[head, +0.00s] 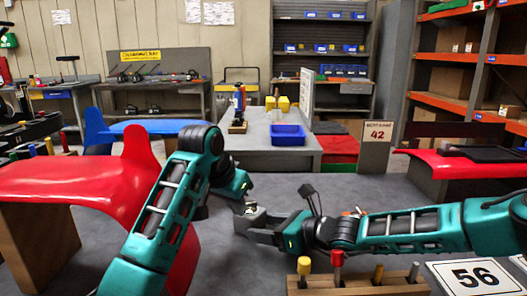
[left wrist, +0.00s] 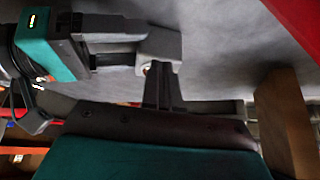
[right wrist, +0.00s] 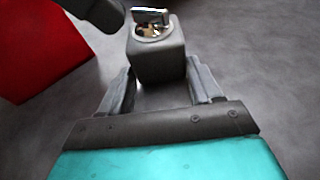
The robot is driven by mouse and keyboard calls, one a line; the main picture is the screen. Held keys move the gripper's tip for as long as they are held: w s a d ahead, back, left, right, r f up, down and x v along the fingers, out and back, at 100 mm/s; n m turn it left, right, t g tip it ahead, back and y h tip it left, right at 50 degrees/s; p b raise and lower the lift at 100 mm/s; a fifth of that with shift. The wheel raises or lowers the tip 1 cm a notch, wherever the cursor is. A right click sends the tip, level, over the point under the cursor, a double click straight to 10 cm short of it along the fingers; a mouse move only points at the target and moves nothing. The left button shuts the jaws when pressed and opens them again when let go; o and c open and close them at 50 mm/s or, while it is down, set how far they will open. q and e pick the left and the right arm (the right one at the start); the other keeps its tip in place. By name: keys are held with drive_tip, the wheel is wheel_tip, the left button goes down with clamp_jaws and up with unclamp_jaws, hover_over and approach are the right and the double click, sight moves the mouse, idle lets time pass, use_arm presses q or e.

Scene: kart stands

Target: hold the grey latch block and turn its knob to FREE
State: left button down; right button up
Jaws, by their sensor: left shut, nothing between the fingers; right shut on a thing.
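The grey latch block (right wrist: 157,62) is between the fingers of my right gripper (right wrist: 160,72), which is shut on it above the floor. A metal knob (right wrist: 151,17) sits on a round dial on its top; the dial's lettering is too small to read. In the left wrist view the block (left wrist: 160,45) is pale grey beside the tips of my left gripper (left wrist: 158,70). The left gripper is shut and empty, close to the block; I cannot tell whether it touches the knob. In the head view my left fingers are mostly hidden behind the left wrist.
A red-topped stand (head: 75,183) is at the left, close to my left arm. A wooden rack (head: 358,287) with coloured pegs is at the front. A table with a blue bin (head: 288,135) stands behind. Another red stand (head: 460,163) is at the right. Grey floor is free between.

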use_arm(q)
drive_tip(key=shift+a, duration=0.1)
use_arm(e)
drive_tip(key=shift+f, duration=0.1)
use_arm(q)
drive_tip(key=shift+s+a, duration=0.2)
drive_tip(key=shift+s, duration=0.05)
drive_tip(key=shift+r, duration=0.15)
wheel_tip(320, 180, up, 6)
drive_tip(key=shift+f, duration=0.15)
use_arm(e)
drive_tip(key=shift+d, duration=0.1)
idle(0.4)
drive_tip(key=o, duration=0.9)
drive_tip(key=shift+c, duration=0.2)
